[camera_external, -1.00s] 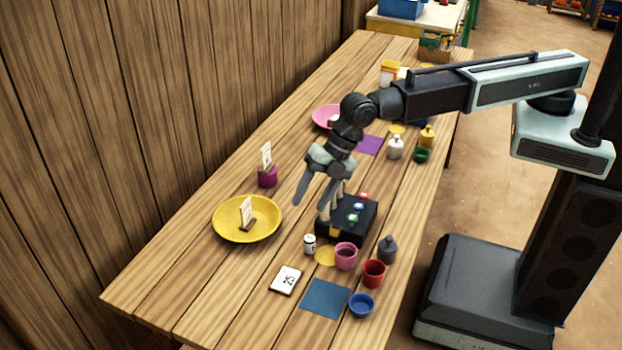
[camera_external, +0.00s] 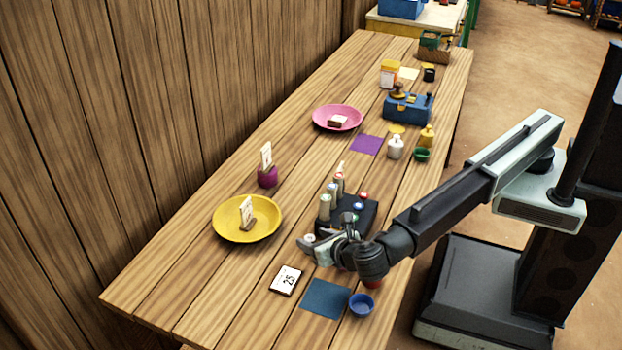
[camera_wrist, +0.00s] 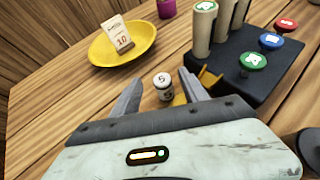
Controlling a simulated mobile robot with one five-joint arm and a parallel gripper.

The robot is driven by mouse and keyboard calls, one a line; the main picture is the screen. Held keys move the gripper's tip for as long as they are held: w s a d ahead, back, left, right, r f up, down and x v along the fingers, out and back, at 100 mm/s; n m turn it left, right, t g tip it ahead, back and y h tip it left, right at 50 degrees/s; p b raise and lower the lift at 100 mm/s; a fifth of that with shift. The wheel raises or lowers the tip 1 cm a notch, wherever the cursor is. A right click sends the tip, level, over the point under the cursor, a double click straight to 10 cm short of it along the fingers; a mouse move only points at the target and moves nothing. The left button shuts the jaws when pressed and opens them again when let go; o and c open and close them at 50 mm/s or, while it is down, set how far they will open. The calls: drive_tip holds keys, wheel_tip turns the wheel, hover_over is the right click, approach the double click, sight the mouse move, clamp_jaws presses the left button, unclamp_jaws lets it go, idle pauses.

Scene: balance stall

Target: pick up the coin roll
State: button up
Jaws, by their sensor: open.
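A small white cylinder with dark ends and a 5 on it, seemingly the coin roll (camera_wrist: 162,88), stands upright on the table in the wrist view. My gripper (camera_wrist: 160,77) is open, with one finger on each side of the roll. I cannot tell whether either finger touches it. In the external view my gripper (camera_external: 326,238) is low over the table, in front of the black block, and mostly hides the roll.
The black block (camera_wrist: 240,60) with tan tubes and coloured buttons stands close on the right. A yellow dish (camera_wrist: 110,60) holding a card is to the left. A number card (camera_external: 286,280), a blue mat (camera_external: 325,299) and a blue cup (camera_external: 361,305) lie nearer the front.

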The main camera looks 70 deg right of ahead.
sight(307, 237)
drive_tip(key=shift+w+d+f, duration=0.3)
drive_tip(key=shift+w+f, duration=0.05)
drive_tip(key=shift+w, duration=0.1)
drive_tip(key=b+x, duration=0.1)
drive_tip(key=x, duration=0.1)
drive_tip(key=b+x, duration=0.2)
drive_tip(key=x, duration=0.1)
drive_tip(key=shift+s+f, duration=0.25)
drive_tip(key=shift+f, duration=0.1)
drive_tip(key=shift+w, duration=0.15)
drive_tip(key=shift+r, duration=0.15)
drive_tip(key=shift+c, duration=0.6)
clamp_jaws()
